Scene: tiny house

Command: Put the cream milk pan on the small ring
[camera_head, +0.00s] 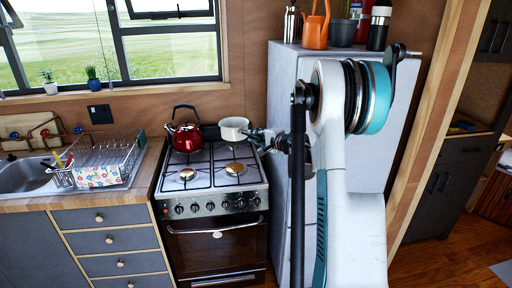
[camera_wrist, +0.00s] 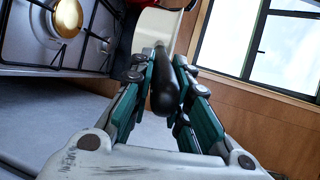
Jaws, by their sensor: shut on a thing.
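The cream milk pan (camera_head: 234,129) is at the back right of the gas stove (camera_head: 212,205). It also shows in the wrist view (camera_wrist: 156,30), where its black handle (camera_wrist: 165,92) runs between my fingers. My gripper (camera_head: 259,135) is shut on that handle, right of the pan; the fingers also show in the wrist view (camera_wrist: 170,65). I cannot tell whether the pan's base touches the grate. The front left burner (camera_head: 187,174) and front right burner (camera_head: 235,168) are bare. The back right burner is hidden, and which ring is the small one is unclear.
A red kettle (camera_head: 187,136) stands at the back left of the stove, with a dark item (camera_head: 210,132) beside it. A dish rack (camera_head: 103,165) is on the counter at left. A tall fridge (camera_head: 283,85) rises close on the stove's right, near my arm.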

